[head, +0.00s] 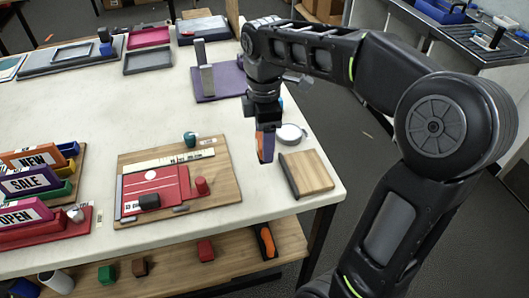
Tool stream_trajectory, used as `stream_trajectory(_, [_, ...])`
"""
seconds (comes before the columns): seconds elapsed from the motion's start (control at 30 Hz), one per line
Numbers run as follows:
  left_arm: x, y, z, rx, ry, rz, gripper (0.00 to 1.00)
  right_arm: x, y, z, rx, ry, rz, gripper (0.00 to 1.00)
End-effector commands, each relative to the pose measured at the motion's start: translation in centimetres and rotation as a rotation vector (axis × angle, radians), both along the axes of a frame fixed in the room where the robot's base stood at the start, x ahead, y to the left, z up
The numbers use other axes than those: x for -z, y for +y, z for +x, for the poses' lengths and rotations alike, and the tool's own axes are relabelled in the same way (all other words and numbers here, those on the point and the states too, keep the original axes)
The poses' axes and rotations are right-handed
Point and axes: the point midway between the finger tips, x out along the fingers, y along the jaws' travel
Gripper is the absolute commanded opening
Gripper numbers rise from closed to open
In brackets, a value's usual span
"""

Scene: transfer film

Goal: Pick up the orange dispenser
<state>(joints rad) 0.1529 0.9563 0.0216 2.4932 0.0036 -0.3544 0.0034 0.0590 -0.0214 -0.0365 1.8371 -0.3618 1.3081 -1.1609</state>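My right arm reaches in from the right, and its gripper (264,128) points down over the right part of the table. An upright orange and dark blue-purple piece (265,147), which looks like the orange dispenser, shows directly below the gripper. The gripper's fingers are too small and dark to tell whether they are closed on it. I cannot tell whether its lower end touches the table. Another orange and black object (266,242) lies on the wooden shelf under the table. My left gripper is not in view.
A wooden board with a red panel (215,197) lies left of the gripper. A small wooden block (308,172) and a round white-topped tin (290,134) are close to its right. Sign blocks (30,185) stand at the left. The table's middle is clear.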

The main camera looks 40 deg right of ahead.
Motion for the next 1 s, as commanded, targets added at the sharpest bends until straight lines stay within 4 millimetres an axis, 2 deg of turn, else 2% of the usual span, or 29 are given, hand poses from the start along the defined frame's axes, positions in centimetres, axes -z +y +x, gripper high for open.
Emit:
stream_trajectory(0.13, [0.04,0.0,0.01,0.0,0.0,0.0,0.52,-0.71,0.01,-0.01,-0.001,0.0,0.0,0.19])
stream_trajectory(0.63, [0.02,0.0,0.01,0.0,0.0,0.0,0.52,-0.67,-0.01,0.0,0.0,0.0,0.0,0.19])
stream_trajectory(0.67, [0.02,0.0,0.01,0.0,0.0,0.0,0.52,-0.67,-0.01,0.0,0.0,0.0,0.0,0.62])
stream_trajectory(1.0, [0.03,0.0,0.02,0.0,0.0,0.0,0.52,-0.66,-0.01,0.0,0.0,0.0,0.0,0.35])
